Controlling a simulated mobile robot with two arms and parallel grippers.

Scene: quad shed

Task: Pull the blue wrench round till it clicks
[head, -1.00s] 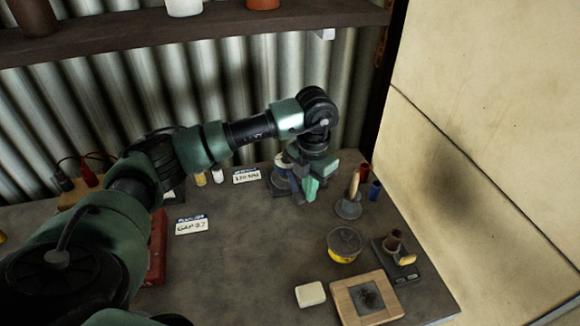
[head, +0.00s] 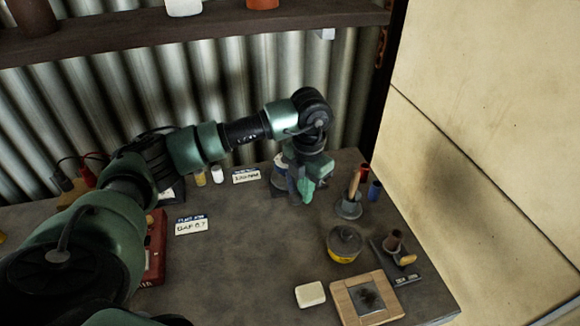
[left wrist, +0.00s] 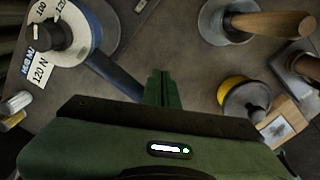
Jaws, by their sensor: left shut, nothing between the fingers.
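The blue wrench (left wrist: 113,70) shows in the left wrist view as a dark blue bar. It runs from a round white-faced dial (left wrist: 82,46) with numbers at the upper left down toward my fingers. Its near end is hidden behind my gripper body. My left gripper (left wrist: 163,88) is shut and empty, its green fingers just right of the bar. I cannot tell whether they touch it. In the head view my left gripper (head: 304,192) points down over the bench, in front of the dial (head: 279,174), and hides most of the wrench. My right gripper is not in view.
A brush in a round holder (head: 349,207) and red and blue cylinders stand right of my gripper. A yellow tin (head: 344,244), a wooden board (head: 345,303) and a cream block (head: 310,295) lie nearer. A label card (head: 245,176) stands left. The middle bench is clear.

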